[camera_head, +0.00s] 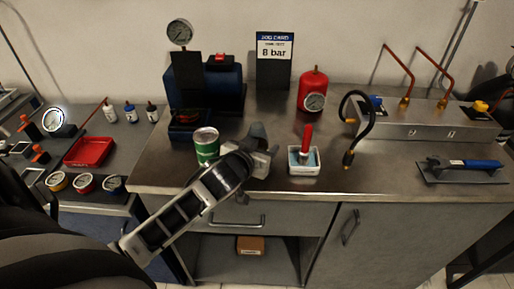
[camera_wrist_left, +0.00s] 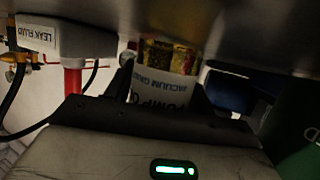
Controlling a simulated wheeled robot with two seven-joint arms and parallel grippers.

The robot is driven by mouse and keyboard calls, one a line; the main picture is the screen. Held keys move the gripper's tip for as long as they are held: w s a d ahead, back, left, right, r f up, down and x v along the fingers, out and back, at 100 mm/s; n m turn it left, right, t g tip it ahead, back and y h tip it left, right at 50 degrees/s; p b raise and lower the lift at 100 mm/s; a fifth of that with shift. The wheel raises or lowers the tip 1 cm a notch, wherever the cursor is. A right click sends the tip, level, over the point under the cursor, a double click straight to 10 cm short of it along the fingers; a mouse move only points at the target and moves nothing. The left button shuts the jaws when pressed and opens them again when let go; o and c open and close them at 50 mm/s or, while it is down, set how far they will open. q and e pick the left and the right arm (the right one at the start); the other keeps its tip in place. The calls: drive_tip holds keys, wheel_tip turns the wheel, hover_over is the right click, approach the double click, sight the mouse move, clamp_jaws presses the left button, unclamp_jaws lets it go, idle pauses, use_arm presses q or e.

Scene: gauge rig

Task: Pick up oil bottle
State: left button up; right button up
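The oil bottle (camera_wrist_left: 166,88) has a white label reading pump oil, vacuum grade, with gold contents showing. In the left wrist view, which looks upside down, it sits between the dark fingers of my left gripper (camera_wrist_left: 168,105). Whether both fingers press on it cannot be told. In the head view my left gripper (camera_head: 259,150) is over the front of the bench, between a green can (camera_head: 207,148) and a white leak fluid tray (camera_head: 303,168), and it hides most or all of the bottle. My right gripper is not in view.
The leak fluid tray, with a red-handled brush (camera_head: 306,140), stands close right of my gripper.

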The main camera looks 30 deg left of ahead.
use_arm(q)
drive_tip(key=c, duration=0.6)
drive_tip(key=shift+r, duration=0.25)
